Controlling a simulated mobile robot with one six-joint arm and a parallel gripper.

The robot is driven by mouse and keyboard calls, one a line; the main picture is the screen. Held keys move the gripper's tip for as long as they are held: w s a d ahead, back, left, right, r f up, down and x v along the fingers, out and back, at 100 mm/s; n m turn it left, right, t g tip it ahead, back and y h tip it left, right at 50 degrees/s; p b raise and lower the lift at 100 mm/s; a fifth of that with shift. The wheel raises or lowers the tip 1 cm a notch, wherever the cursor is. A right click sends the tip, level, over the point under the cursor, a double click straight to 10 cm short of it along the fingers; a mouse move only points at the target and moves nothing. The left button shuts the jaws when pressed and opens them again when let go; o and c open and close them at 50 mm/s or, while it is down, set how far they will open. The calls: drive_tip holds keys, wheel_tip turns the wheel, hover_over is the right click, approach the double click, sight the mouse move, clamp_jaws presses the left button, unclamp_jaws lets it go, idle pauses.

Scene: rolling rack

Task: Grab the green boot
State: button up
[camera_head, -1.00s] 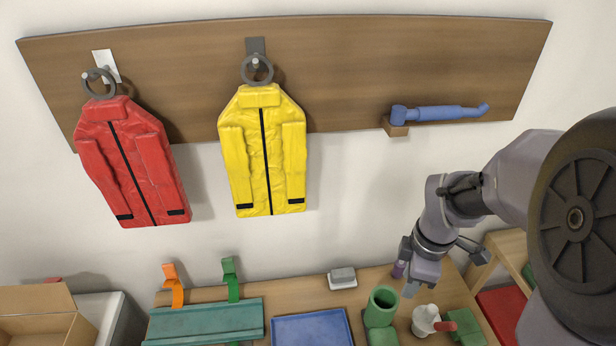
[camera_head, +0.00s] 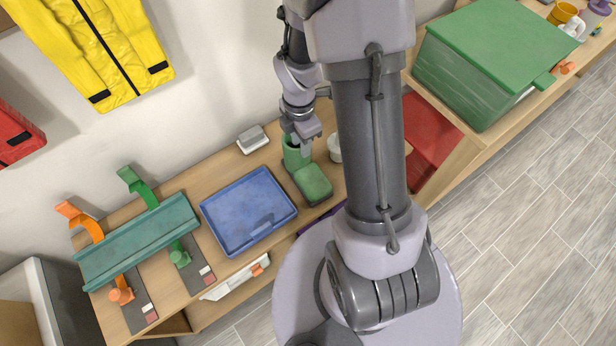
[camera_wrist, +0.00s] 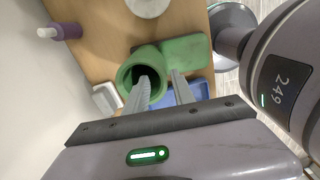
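The green boot stands on the wooden bench, its round shaft (camera_head: 293,158) at the back and its foot (camera_head: 313,184) toward the front. My gripper (camera_head: 303,142) is right at the top of the shaft. In the wrist view, the boot's round opening (camera_wrist: 131,80) faces up at me and its foot (camera_wrist: 187,52) lies beyond. My gripper (camera_wrist: 160,76) is open there. One finger is over or inside the opening and the other is beside the shaft's outer side, with the rim between them. I cannot tell if either finger touches it.
A blue tray (camera_head: 235,247) lies left of the boot, with a small white-grey block (camera_head: 252,140) behind. A white item (camera_head: 334,148) stands close right of the boot. In the wrist view, a purple bottle (camera_wrist: 66,31) is at upper left. A red bin (camera_head: 428,135) is farther right.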

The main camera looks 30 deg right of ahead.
sight(303, 160)
wheel_tip(303, 160, down, 4)
drive_tip(key=shift+s+d+r+b, duration=0.1)
drive_tip(key=shift+s+r+b, duration=0.05)
drive_tip(key=shift+b, duration=0.55)
drive_tip(key=shift+r, duration=0.15)
clamp_jaws()
idle(0.5)
